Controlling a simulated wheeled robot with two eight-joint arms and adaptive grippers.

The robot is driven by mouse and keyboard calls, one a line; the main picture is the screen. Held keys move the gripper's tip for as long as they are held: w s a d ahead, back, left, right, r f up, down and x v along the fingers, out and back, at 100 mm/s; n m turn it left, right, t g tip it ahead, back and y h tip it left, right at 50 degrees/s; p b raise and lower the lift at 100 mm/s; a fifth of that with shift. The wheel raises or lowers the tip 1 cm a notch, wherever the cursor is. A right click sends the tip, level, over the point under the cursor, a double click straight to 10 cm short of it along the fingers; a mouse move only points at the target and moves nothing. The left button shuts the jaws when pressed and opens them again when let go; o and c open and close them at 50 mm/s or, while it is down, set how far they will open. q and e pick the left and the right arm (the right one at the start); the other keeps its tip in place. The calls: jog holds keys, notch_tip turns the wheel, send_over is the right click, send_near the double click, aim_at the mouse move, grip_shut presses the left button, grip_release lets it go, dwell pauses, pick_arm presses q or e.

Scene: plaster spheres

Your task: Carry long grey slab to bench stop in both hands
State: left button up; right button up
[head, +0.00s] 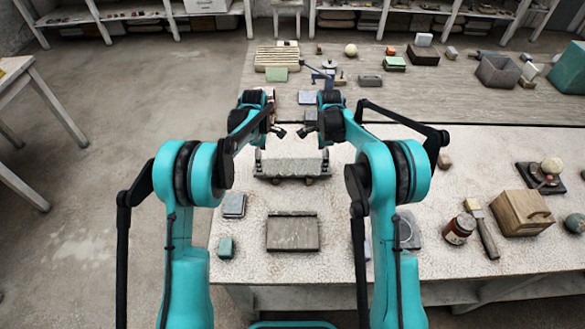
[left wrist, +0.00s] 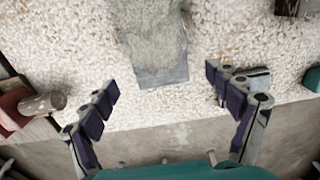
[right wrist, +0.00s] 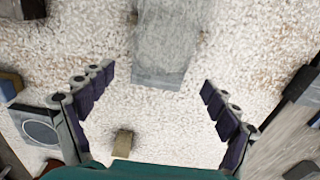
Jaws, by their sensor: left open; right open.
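The long grey slab (head: 291,163) lies crosswise on the pale bench, in front of my arms' wrists. Its one end shows in the left wrist view (left wrist: 158,45), the other in the right wrist view (right wrist: 163,45). My left gripper (left wrist: 160,80) is open at the slab's left end, fingers apart on both sides. My right gripper (right wrist: 157,80) is open at the right end, fingers also clear of it. In the head view the fingertips are partly hidden. A flat grey board (head: 292,234) with a raised strip lies nearer me; I cannot tell whether it is the bench stop.
A small grey-blue block (head: 234,205) and a green block (head: 226,247) lie left of the board. A jar (head: 459,229), a brush (head: 482,228) and a wooden box (head: 522,212) stand at the right. The bench between slab and board is clear.

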pick_arm(q)
jog(key=shift+f, duration=1.65)
pick_arm(e)
jog(key=shift+f, duration=1.65)
pick_arm(q)
jog(key=c, duration=2)
pick_arm(e)
jog(key=c, duration=2)
pick_arm(q)
jog(key=shift+o, duration=0.2)
pick_arm(e)
jog(key=shift+o, duration=0.2)
